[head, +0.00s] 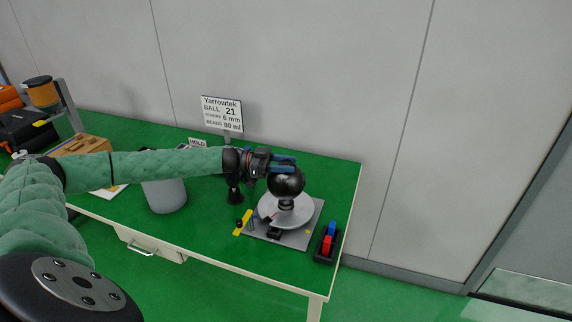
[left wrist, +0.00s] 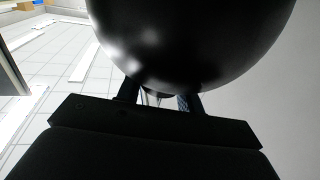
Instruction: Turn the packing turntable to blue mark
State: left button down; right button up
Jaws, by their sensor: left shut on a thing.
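The turntable is a white round disc (head: 272,212) on a grey base plate (head: 292,239). A glossy black ball (head: 286,184) sits above the disc on a dark stem; it fills the top of the left wrist view (left wrist: 190,40). My left gripper (head: 284,165) is shut on the black ball at its upper part, with the arm reaching in from the left. In the left wrist view the fingers are partly hidden by the ball. Small dark, red and bluish details show at the disc's front left edge; I cannot tell for sure which is the blue mark. My right gripper is not in view.
A grey bin (head: 166,196) and a sign (head: 222,113) stand on the green table.

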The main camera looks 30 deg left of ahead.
pick_arm(q)
jog(key=shift+w+m+g+h, duration=0.1)
jog(key=shift+m+g+h, duration=0.4)
jog(key=shift+m+g, duration=0.45)
jog(key=shift+m+g+b, duration=0.3)
jog(key=shift+m+g, duration=0.05)
jog(key=shift+g, duration=0.4)
jog(key=m+g+b, duration=0.1)
jog(key=m+g, duration=0.1)
jog(key=g, duration=0.1)
jog(key=m+g+b, duration=0.1)
jog(key=m+g, duration=0.1)
jog(key=g, duration=0.2)
jog(key=shift+h, duration=0.3)
jog(key=shift+m+g, duration=0.4)
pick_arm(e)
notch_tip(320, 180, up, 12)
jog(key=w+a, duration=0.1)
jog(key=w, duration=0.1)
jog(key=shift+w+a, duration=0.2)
pick_arm(q)
jog(key=c, duration=0.9)
grip_release()
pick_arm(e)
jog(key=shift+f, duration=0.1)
